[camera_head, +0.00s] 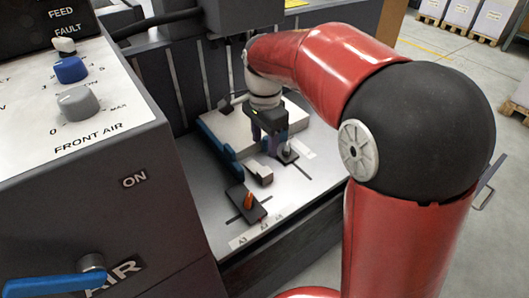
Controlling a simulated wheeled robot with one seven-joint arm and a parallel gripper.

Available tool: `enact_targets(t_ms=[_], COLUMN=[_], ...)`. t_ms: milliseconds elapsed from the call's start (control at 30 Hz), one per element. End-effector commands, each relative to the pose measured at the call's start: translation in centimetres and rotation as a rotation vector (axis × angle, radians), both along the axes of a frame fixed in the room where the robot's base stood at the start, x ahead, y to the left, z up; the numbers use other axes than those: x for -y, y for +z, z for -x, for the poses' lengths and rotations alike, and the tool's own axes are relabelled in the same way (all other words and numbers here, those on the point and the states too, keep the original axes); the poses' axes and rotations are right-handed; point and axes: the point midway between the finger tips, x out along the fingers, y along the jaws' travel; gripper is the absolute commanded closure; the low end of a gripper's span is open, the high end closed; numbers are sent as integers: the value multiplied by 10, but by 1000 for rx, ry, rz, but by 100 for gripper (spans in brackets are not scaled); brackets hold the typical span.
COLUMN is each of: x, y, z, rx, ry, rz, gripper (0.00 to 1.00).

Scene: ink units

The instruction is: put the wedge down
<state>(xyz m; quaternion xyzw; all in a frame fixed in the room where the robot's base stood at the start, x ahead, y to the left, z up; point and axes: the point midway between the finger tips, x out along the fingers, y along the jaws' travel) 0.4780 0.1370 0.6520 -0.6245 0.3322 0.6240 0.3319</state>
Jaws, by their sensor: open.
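I cannot tell for sure which thing is the wedge. A small pale grey block (260,173) lies just in front of the gripper, at the end of a blue bar (220,150). A small dark piece with a metal post (288,156) stands just right of the fingers. Whether the fingers touch anything is too small to tell.
The stack of white sheets (230,131) lies on the grey feed table (205,198). A control panel (75,95) with knobs and a blue lever (50,284) stand at left. Pallets (460,18) are far behind.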

Motion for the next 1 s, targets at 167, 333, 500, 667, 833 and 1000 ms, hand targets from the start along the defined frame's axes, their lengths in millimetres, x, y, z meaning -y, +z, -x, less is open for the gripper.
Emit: enact_targets(t_ms=[167, 333, 500, 667, 833, 1000], x=[0, 0, 21, 66, 105, 127], y=[20, 24, 36, 55, 57, 43], z=[0, 0, 16, 63, 126, 175], rx=[1, 0, 41, 159, 311, 411], ry=[1, 2, 76, 294, 574, 804], rz=[0, 0, -25, -48, 13, 135], gripper=[52, 52, 52, 52, 52, 52])
